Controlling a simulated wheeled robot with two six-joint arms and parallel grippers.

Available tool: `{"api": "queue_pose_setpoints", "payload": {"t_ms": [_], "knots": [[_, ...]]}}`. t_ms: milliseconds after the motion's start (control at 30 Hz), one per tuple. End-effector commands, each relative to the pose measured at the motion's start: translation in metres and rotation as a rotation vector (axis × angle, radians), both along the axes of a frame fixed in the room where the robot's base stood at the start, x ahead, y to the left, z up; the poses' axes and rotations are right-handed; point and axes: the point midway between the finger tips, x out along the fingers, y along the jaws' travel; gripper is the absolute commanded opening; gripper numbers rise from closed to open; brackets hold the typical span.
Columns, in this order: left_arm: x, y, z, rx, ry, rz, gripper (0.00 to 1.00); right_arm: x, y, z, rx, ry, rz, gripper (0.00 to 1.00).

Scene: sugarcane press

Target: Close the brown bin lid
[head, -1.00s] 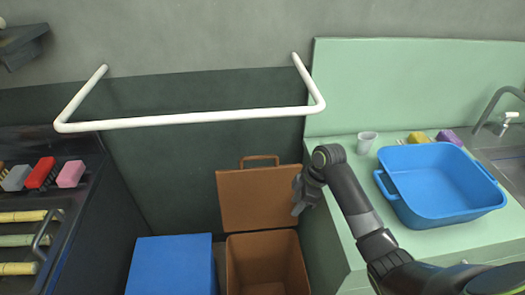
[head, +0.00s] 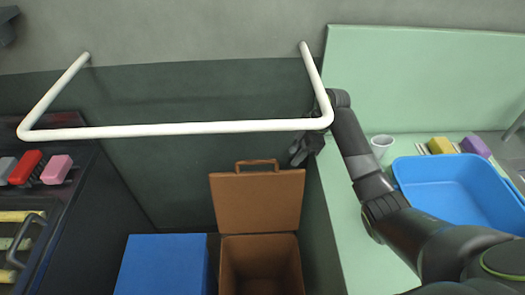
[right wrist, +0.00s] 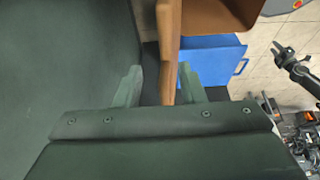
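The brown bin (head: 262,262) stands on the floor with its lid (head: 255,203) raised upright behind the opening, handle at the top. My right gripper (head: 303,150) is above and to the right of the lid's top right corner, apart from it in the head view. In the right wrist view its two fingers (right wrist: 161,88) are spread, with the brown lid (right wrist: 168,50) seen edge-on between them; I cannot tell whether they touch it. My left gripper (right wrist: 282,52) seems to be the dark one at the right of that view, too small to read. It is outside the head view.
A blue bin (head: 162,265) stands left of the brown one. A white rail (head: 180,129) juts from the wall above the bins. The green counter (head: 345,215) on the right holds a cup (head: 381,146) and a blue basin (head: 455,185). A dark rack (head: 70,215) stands left.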

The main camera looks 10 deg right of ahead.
Motion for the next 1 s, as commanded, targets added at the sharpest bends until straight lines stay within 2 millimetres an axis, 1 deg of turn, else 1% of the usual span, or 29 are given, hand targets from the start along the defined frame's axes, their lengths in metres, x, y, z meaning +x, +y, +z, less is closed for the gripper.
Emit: {"api": "queue_pose_setpoints", "payload": {"t_ms": [33,200,400,500,533,600,700,967,1000], "knots": [[0.000,0.000,0.005,0.000,0.000,0.000,0.36,0.002,0.012,0.003,0.004,-0.001,0.002,0.36],[0.000,0.000,0.013,0.000,0.000,0.000,0.36,0.009,0.049,0.003,0.005,0.001,0.003,0.36],[0.000,0.000,0.020,0.000,0.000,0.000,0.36,0.017,0.086,0.002,0.003,0.002,0.002,0.36],[0.000,0.000,0.023,0.000,0.000,0.000,0.36,0.020,0.100,0.002,0.002,0.000,0.001,0.36],[0.000,0.000,0.023,0.000,0.000,0.000,0.36,0.020,0.103,0.002,0.002,0.000,0.001,0.36],[0.000,0.000,0.026,0.000,0.000,0.000,0.36,0.020,0.102,-0.005,-0.001,0.003,-0.001,0.36],[0.000,0.000,0.027,0.000,0.000,0.000,0.36,0.020,0.103,-0.009,-0.002,0.001,-0.002,0.36],[0.001,0.000,0.027,-0.001,0.000,0.000,0.36,0.020,0.103,-0.011,-0.001,0.000,0.000,0.36],[0.001,0.000,0.027,-0.001,0.000,0.000,0.36,0.020,0.103,-0.011,-0.001,0.000,0.000,0.35]]}}
